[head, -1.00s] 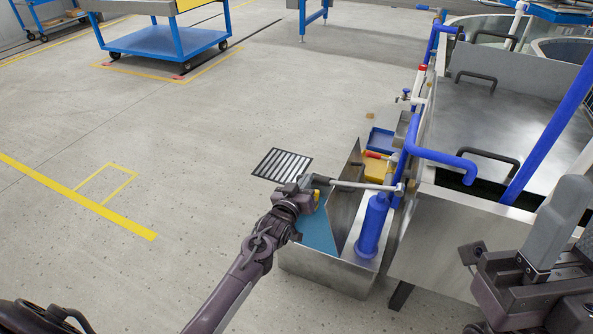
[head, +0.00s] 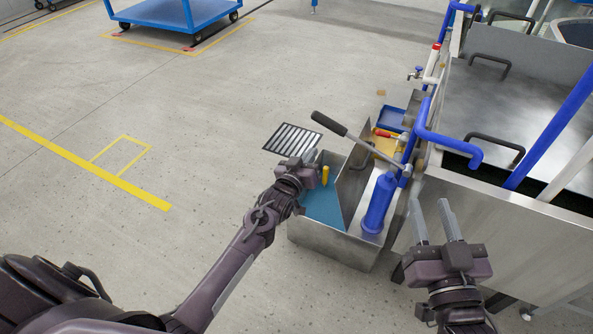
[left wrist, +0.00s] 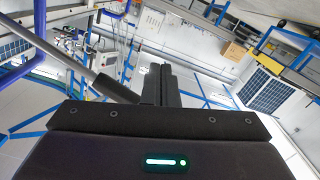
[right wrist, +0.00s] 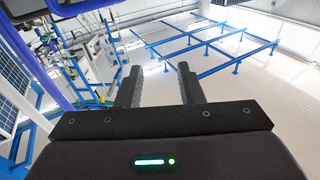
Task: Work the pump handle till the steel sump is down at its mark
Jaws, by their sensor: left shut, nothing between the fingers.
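The pump handle (head: 328,123), a steel lever with a dark grip, slants up and left from its pivot by the blue pump cylinder (head: 378,205). The steel sump (head: 325,241) stands on the floor below, with blue liquid (head: 322,208) in its left part. A yellow upright piece (head: 325,175) stands there. The sump's mark cannot be made out. My left gripper (head: 311,156) is shut and empty, below the handle's grip. In the left wrist view, the handle (left wrist: 115,88) passes left of the shut fingers. My right gripper (head: 435,218) is open and empty, right of the cylinder.
A large steel tank (head: 520,95) with blue pipes (head: 440,140) and black lid handles stands at the right. A blue tray (head: 391,119) lies behind the sump. A striped floor grate (head: 291,139) lies behind left. Open floor extends left, with a blue cart (head: 165,12) far back.

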